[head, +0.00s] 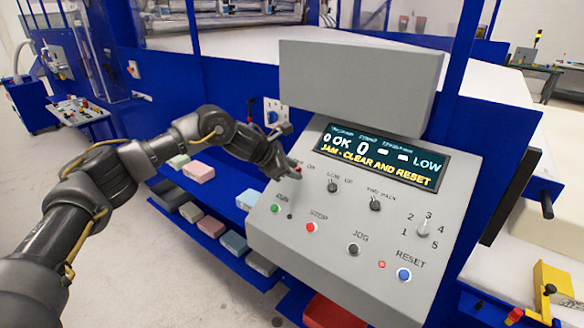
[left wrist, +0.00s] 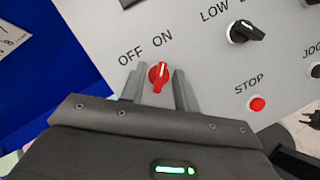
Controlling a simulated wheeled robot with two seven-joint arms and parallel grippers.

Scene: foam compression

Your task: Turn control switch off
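The control switch is a red knob (left wrist: 158,75) on the grey sloped panel (head: 330,233), below the printed words OFF and ON. In the left wrist view its pointer end leans slightly right, towards ON. In the head view only a bit of red shows beside the fingers. My left gripper (left wrist: 157,88) is open, with one finger on each side of the knob. A gap seems to show on both sides; I cannot tell whether either finger touches. The left gripper also shows in the head view (head: 290,170) at the panel's upper left. My right gripper is not in view.
The display (head: 382,155) reads "JAM - CLEAR AND RESET". A black LOW knob (left wrist: 245,31) and the red STOP button (left wrist: 257,103) lie right of the switch. A blue RESET button (head: 404,274) is lower right. Blue shelves (head: 225,187) with coloured foam blocks stand left.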

